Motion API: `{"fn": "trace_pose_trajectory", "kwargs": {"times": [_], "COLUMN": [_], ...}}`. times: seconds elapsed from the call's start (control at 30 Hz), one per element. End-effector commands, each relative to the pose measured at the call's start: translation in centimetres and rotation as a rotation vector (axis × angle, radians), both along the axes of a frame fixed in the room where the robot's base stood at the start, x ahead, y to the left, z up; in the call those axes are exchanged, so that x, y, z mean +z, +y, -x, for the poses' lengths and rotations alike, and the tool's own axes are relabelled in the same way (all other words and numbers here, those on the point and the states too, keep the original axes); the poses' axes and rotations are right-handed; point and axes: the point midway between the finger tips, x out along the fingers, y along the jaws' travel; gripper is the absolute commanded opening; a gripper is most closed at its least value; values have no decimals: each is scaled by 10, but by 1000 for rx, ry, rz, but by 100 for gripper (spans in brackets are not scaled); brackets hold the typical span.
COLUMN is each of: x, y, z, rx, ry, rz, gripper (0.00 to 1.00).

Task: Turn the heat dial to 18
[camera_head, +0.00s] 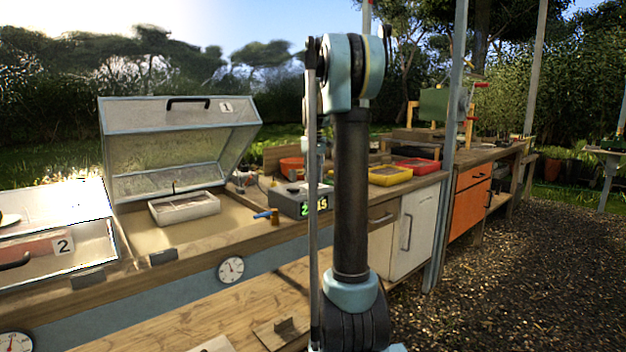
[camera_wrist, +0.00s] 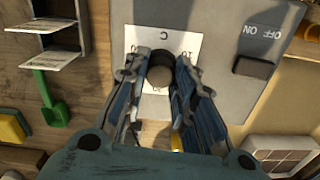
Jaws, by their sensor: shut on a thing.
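The heat dial (camera_wrist: 160,76) is a dark round knob on a white plate (camera_wrist: 178,38) printed with numbers and a "C", on a grey control box (camera_wrist: 225,35). My gripper (camera_wrist: 160,62) has its two fingers on either side of the knob and is shut on it. The knob's pointer and most of the scale are hidden, so its setting does not show there. In the head view the control box (camera_head: 285,198) has a green lit display (camera_head: 314,205) that seems to start with 2 and end in 5; its middle is unclear. My arm hides the dial there.
An ON/OFF rocker switch (camera_wrist: 255,68) is beside the dial plate. A green scoop (camera_wrist: 50,108) lies on the bench. An open-lidded propagator marked 1 (camera_head: 180,115), holding a white tray (camera_head: 186,219), stands left of the box. Yellow (camera_head: 390,181) and red trays (camera_head: 420,165) stand to its right.

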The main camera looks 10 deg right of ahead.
Motion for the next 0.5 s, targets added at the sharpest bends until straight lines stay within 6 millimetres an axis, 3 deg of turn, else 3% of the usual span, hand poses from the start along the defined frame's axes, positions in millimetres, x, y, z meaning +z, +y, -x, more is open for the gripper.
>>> {"fn": "trace_pose_trajectory", "kwargs": {"times": [0.47,0.5], "x": [1,1], "y": [0,0], "z": [-3,-3], "rx": [12,12], "ry": [-6,-6], "rz": [1,1], "gripper": [1,33]}}
